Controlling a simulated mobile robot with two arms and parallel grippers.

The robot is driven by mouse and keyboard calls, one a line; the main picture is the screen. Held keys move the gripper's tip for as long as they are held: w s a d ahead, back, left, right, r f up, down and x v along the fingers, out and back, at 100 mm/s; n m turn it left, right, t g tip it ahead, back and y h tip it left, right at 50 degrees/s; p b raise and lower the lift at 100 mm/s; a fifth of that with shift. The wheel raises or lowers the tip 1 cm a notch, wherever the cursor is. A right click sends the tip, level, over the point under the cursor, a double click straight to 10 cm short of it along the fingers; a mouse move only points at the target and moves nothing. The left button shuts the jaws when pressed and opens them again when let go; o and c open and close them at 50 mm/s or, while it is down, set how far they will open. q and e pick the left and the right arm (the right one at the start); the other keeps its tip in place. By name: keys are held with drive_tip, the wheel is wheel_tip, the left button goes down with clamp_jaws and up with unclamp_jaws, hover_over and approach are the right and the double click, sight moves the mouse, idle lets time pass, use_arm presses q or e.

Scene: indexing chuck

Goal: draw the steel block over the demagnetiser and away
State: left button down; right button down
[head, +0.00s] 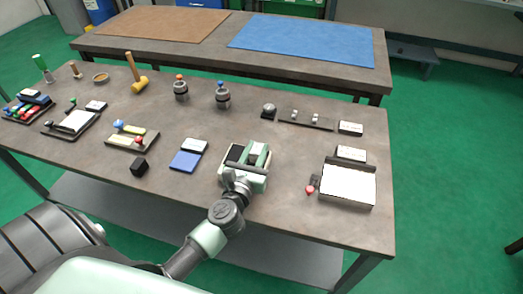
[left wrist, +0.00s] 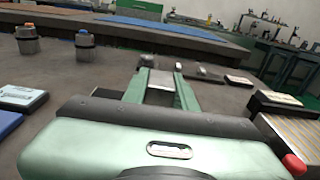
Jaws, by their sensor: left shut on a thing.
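My left gripper (head: 256,153) is over the front of the bench, right of the blue pad. It is shut on a small light-grey block, which looks like the steel block (head: 258,148). In the left wrist view the block (left wrist: 160,79) shows between the green fingers (left wrist: 159,85); its lower part is hard to see. A white-topped box with a red knob, apparently the demagnetiser (head: 348,187), stands to the right, apart from the gripper. In the left wrist view its striped top (left wrist: 292,133) shows at the right edge. My right gripper is not in view.
A dark-topped piece (head: 235,153) lies close beside the gripper's left side. A blue pad (head: 185,161) and black cube (head: 139,166) lie further left. A rail with small parts (head: 305,121) is behind. Bare bench separates gripper and white-topped box.

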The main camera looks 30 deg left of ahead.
use_arm(q)
drive_tip(key=shift+s+a+p, duration=0.1)
drive_tip(key=shift+s+a, duration=0.2)
drive_tip(key=shift+a, duration=1.05)
drive_tip(key=shift+s+a+p, duration=0.15)
drive_tip(key=shift+s+a, duration=0.2)
drive_tip(key=shift+a, duration=0.95)
drive_tip(key=shift+s+a+p, duration=0.1)
drive_tip(key=shift+s+a, duration=0.2)
drive_tip(key=shift+a, duration=1.05)
drive_tip(key=shift+r, duration=0.1)
drive_tip(key=shift+w+d+p, duration=0.15)
drive_tip(key=shift+w+d, duration=0.05)
drive_tip(key=shift+d, duration=0.6)
drive_tip(key=shift+w+d+p, duration=0.1)
drive_tip(key=shift+w+d, duration=0.05)
drive_tip(key=shift+d, duration=0.65)
drive_tip(key=shift+w+d+p, duration=0.15)
drive_tip(key=shift+w+d, duration=0.05)
drive_tip(key=shift+d, duration=0.6)
drive_tip(key=shift+w+d, duration=0.2)
drive_tip(key=shift+d, duration=0.65)
drive_tip(key=shift+w+d, duration=0.2)
drive_tip(key=shift+d, duration=0.6)
drive_tip(key=shift+w+d, duration=0.2)
drive_tip(key=shift+d, duration=0.65)
wheel_tip(320, 180, up, 12)
drive_tip(key=p, duration=1.2)
